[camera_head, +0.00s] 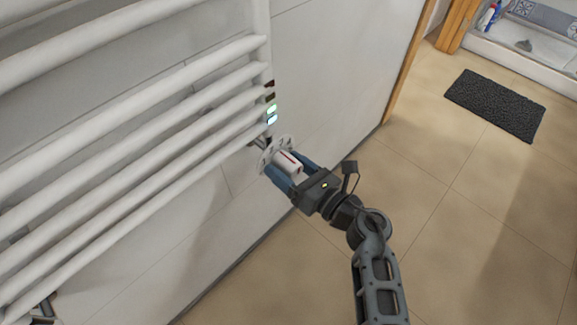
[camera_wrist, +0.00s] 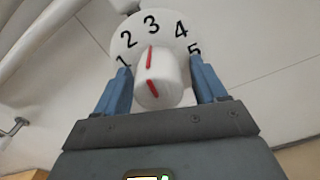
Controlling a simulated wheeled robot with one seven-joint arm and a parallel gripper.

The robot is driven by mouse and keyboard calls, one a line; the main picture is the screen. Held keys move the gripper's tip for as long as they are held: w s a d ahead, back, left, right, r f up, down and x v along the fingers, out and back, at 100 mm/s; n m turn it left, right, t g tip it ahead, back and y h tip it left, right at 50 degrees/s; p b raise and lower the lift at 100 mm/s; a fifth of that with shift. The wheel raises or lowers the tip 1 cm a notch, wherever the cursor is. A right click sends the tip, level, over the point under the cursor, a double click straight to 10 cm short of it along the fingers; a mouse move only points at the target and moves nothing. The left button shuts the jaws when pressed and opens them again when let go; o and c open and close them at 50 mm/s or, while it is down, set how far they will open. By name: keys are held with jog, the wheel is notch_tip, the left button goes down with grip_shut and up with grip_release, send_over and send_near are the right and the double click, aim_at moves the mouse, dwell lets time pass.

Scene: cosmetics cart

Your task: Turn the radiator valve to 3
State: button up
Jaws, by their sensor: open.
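The radiator valve is a white knob (camera_head: 288,163) with a red mark, in front of a round white dial plate (camera_head: 265,157) at the radiator's lower right end. The numbers 1 to 5 show, with 1 and 5 partly covered by the fingers. My gripper (camera_head: 281,163) is open, with its blue fingers on either side of the knob. In the wrist view my gripper (camera_wrist: 161,84) has a finger close to each side; contact is unclear.
The white towel radiator (camera_head: 130,130) fills the left side, with small lit indicators (camera_head: 271,114) above the valve. A white wall (camera_head: 325,70) stands behind. The tiled floor (camera_head: 460,220) at right is clear except for a dark mat (camera_head: 495,105).

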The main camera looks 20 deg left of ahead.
aim_at(297, 176)
jog(key=shift+c, duration=0.2)
jog(key=c, duration=0.9)
jog(key=shift+r+m+p, duration=0.15)
jog(key=shift+m+p, duration=0.15)
jog(key=shift+m, duration=0.1)
jog(key=shift+c, duration=0.2)
jog(key=shift+m, duration=0.7)
jog(key=o, duration=1)
jog(key=shift+d, duration=0.1)
jog(key=shift+p+v, duration=0.75)
jog(key=shift+v, duration=3.1)
